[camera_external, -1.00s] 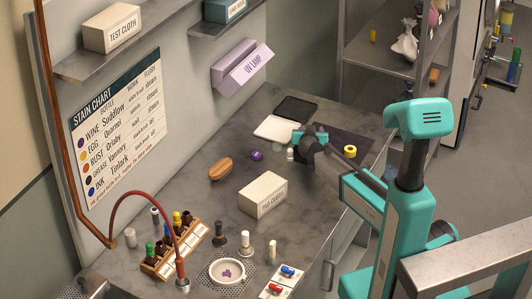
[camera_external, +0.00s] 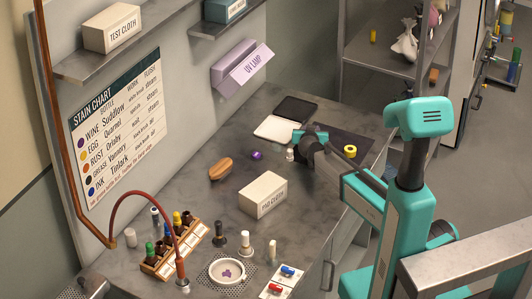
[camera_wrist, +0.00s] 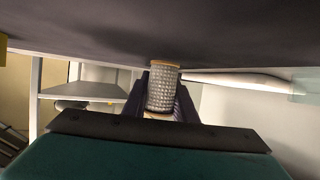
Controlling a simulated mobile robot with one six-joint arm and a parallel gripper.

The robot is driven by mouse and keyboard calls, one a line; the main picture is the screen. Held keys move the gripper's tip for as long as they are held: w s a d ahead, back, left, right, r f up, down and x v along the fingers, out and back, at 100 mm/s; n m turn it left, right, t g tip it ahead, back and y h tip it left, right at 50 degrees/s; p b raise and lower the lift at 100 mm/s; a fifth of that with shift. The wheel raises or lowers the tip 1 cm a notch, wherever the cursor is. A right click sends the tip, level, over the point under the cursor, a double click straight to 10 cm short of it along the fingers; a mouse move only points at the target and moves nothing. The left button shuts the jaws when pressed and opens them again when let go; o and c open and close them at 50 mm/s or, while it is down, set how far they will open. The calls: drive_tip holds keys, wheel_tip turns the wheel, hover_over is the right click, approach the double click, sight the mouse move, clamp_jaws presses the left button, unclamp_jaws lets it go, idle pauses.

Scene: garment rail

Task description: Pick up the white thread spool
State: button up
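The white thread spool (camera_external: 290,155) stands upright on the worktop, left of my gripper in the external view. In the wrist view the spool (camera_wrist: 163,88) is a pale grey, ribbed cylinder with tan ends, beside the dark surface along the top of the picture. My gripper (camera_external: 297,146) is low over the worktop, close to the spool. In the wrist view its dark fingers (camera_wrist: 166,102) are apart, one on each side of the spool. Whether they touch it is not clear.
A purple spool (camera_external: 257,155) lies to the left and a yellow spool (camera_external: 350,151) stands to the right. A white pad (camera_external: 274,128) lies behind. A shelf (camera_wrist: 85,90) shows in the wrist view.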

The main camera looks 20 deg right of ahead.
drive_tip(key=shift+r, duration=0.15)
wheel_tip(320, 180, up, 10)
drive_tip(key=b, duration=0.2)
idle(0.8)
idle(0.3)
